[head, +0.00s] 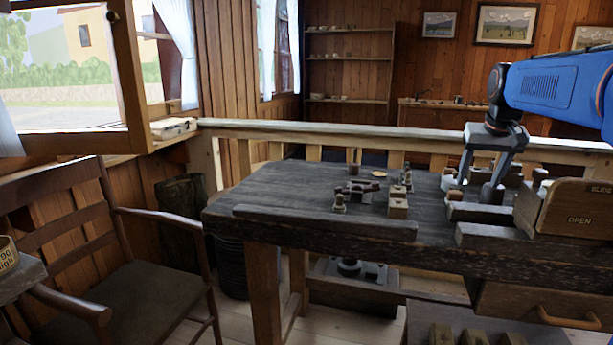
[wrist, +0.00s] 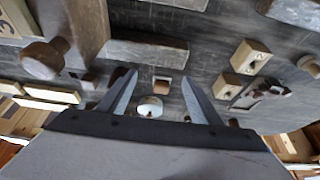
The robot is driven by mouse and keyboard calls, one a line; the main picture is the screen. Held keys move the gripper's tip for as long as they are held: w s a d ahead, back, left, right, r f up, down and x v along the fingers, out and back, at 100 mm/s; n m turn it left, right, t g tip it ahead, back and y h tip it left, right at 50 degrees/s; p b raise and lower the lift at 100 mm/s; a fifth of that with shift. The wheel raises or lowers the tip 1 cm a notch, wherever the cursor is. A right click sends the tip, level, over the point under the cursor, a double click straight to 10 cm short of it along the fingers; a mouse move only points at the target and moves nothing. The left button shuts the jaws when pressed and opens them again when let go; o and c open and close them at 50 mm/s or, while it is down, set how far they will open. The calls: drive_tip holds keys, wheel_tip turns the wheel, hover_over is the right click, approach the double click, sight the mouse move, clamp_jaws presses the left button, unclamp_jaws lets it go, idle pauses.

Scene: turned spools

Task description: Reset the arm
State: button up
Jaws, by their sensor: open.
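My gripper (head: 484,192) is at the end of my blue arm, pointing down over the right part of the dark workbench (head: 290,190). It is open, with its two fingers apart. In the wrist view the gripper (wrist: 158,78) has nothing between its fingertips. A small block with a square top (wrist: 161,85) and a pale rounded piece (wrist: 150,107) show below and between the fingers. I cannot tell from these views how far the fingertips are above the bench.
A wooden box (head: 580,212) marked OPEN stands just right of the gripper. A dark turned piece (head: 358,188) and wooden blocks (head: 398,207) stand mid-bench. A railing (head: 350,133) runs behind. A chair (head: 150,275) is at left. The bench's left part is mostly clear.

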drive_tip(key=shift+n, duration=0.3)
drive_tip(key=s+a, duration=0.2)
drive_tip(key=s+a+f, duration=0.1)
drive_tip(key=s, duration=0.2)
drive_tip(key=s+a+f, duration=0.1)
drive_tip(key=s+a, duration=0.1)
drive_tip(key=s, duration=0.1)
drive_tip(key=shift+a+f, duration=0.25)
drive_tip(key=shift+a, duration=0.05)
drive_tip(key=s+a+f+n, duration=0.1)
drive_tip(key=s+a+f, duration=0.4)
drive_tip(key=s+f, duration=0.4)
drive_tip(key=s+a+f+n+y, duration=0.1)
drive_tip(key=s+a+f, duration=0.4)
drive_tip(key=s+f, duration=0.4)
drive_tip(key=s, duration=0.7)
drive_tip(key=shift+s+a+f, duration=0.15)
drive_tip(key=shift+s+f, duration=0.2)
drive_tip(key=shift+f, duration=0.05)
